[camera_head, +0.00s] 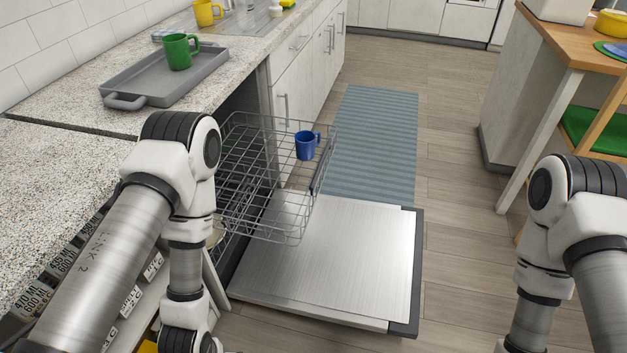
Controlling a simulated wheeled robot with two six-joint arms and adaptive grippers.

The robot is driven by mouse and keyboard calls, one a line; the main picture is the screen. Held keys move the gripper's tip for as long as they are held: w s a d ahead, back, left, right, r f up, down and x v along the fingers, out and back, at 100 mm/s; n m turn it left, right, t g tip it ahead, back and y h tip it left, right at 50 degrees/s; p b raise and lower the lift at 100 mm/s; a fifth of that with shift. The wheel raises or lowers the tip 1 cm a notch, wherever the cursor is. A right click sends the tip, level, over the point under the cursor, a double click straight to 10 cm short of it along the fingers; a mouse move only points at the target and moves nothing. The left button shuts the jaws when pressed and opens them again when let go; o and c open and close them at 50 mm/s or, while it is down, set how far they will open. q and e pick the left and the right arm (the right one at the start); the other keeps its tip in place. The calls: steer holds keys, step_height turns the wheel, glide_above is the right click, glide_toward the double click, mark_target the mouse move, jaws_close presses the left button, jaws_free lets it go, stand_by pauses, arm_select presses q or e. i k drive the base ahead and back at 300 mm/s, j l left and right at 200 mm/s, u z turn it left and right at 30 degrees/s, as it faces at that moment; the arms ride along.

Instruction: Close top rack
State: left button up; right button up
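The top rack (262,205) is a grey wire basket pulled out from the dishwasher under the counter. A blue mug (305,146) stands in its far right part. The dishwasher door (335,255) is folded down flat below the rack, with its metal panel facing up. My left arm comes down at the left, near the rack's near left side, and hides part of it. My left gripper is below the picture's bottom edge. My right arm stands at the far right, apart from the rack, and its gripper is also out of the picture.
A grey tray (140,88) with a green mug (179,51) sits on the speckled counter (60,160). A yellow mug (206,13) stands farther back. A blue striped rug (375,130) lies beyond the door. A wooden table (575,45) is at right. Floor right of the door is clear.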

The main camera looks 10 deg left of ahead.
mark_target(312, 184)
steer(key=i+l+u, duration=0.15)
steer(key=i+u, duration=0.2)
steer(key=i, duration=0.15)
steer(key=i+l+u, duration=0.1)
steer(key=l, duration=0.85)
steer(key=i+l+u, duration=0.15)
steer(key=l, duration=0.35)
